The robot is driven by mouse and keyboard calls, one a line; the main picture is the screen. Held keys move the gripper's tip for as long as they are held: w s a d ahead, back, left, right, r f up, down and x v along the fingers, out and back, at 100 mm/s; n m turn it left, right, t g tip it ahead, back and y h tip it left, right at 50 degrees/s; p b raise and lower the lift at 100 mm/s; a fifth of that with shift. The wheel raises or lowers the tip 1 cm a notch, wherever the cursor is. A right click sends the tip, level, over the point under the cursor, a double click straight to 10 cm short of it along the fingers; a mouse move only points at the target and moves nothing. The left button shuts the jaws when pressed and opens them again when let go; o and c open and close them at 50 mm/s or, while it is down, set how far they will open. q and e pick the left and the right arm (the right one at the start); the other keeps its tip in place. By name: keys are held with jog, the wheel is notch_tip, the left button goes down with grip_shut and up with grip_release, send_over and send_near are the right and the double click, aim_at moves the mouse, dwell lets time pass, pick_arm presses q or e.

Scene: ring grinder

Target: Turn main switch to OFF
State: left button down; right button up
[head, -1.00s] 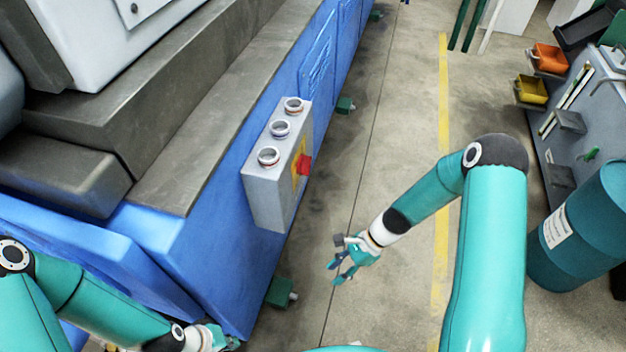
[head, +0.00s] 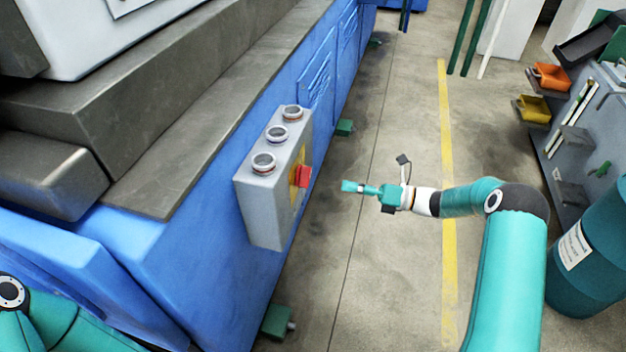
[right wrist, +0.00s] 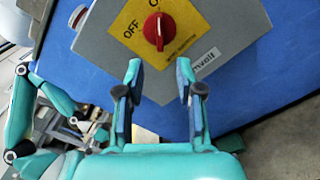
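The main switch is a red knob (head: 303,176) on a yellow plate, on the side face of a grey control box (head: 262,205). In the right wrist view the red knob (right wrist: 159,28) sits on the yellow plate (right wrist: 182,40), with "OFF" printed to its left. My right gripper (head: 346,186) is to the right of the knob, apart from it and pointing towards it. In the right wrist view its two fingers (right wrist: 160,78) are spread with nothing between them, and the knob lies ahead between the fingertips. My left gripper is outside the head view.
The grey box is fixed to a blue machine (head: 210,250). Round buttons (head: 277,135) sit on its top. The concrete floor (head: 400,280) right of the machine is clear.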

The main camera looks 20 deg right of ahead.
aim_at(304, 177)
jog(key=x, duration=1)
jog(key=shift+a, duration=0.2)
jog(key=shift+w, duration=0.15)
grip_shut()
